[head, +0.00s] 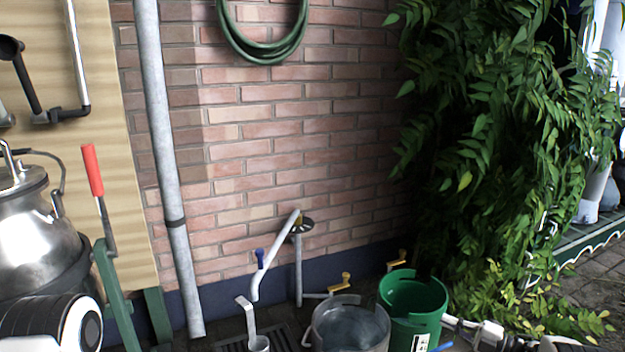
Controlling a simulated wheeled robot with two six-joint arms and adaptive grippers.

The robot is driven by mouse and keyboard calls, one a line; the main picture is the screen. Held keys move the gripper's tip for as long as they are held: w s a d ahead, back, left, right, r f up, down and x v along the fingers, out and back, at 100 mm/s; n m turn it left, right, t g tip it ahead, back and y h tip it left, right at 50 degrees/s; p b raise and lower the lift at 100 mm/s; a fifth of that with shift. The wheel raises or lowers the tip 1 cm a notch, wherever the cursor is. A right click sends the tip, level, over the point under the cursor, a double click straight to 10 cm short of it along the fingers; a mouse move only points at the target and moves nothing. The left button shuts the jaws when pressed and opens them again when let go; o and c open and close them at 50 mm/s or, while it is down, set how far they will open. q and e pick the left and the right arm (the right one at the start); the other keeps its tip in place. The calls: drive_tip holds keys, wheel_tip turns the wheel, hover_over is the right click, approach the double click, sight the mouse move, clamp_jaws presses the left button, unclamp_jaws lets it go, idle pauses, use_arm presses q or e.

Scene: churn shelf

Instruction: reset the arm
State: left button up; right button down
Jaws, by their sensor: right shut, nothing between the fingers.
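My right gripper (458,324) shows at the bottom edge, right of centre, with its white arm coming in from the right. It is shut and empty, just right of a green bucket (428,312). Part of my left arm shows at the lower left corner; my left gripper is out of view.
A metal churn (28,235) and a red-handled lever (92,170) stand at left. Leafy foliage (500,150) hangs close behind my right arm.

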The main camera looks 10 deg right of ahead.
drive_tip(key=w+a+r+m+t+h+p, duration=0.25)
drive_tip(key=a+m, duration=0.35)
drive_tip(key=a, duration=0.7)
drive_tip(key=s+a+f+m+h, duration=0.1)
drive_tip(key=a+m, duration=0.1)
drive_tip(key=a, duration=0.1)
drive_tip(key=s+a+f+m+g+h, duration=0.1)
drive_tip(key=s+a+f+m, duration=0.1)
drive_tip(key=a, duration=0.1)
drive_tip(key=s+a+f+m+g+h, duration=0.1)
drive_tip(key=a+m, duration=0.1)
drive_tip(key=shift+s+a+f+m+h+p, duration=0.25)
drive_tip(key=shift+s+a+f+m+p, duration=0.05)
drive_tip(key=shift+s+a+m+p, duration=0.1)
drive_tip(key=s+a+f+m+g+h, duration=0.1)
drive_tip(key=s+f+m+g+h, duration=0.15)
drive_tip(key=s, duration=0.75)
drive_tip(key=s+a+f+m+g+h, duration=0.2)
drive_tip(key=s+f+m+g, duration=0.2)
drive_tip(key=s, duration=0.5)
drive_tip(key=s+d+m+g+h, duration=0.35)
drive_tip(key=s+g, duration=0.25)
drive_tip(key=s, duration=1.3)
wheel_tip(320, 180, up, 38)
drive_tip(key=s+m+g+p, duration=0.1)
drive_tip(key=s+m+p, duration=0.1)
drive_tip(key=p, duration=3.6)
drive_tip(key=shift+d+p, duration=0.4)
drive_tip(key=shift+d, duration=0.05)
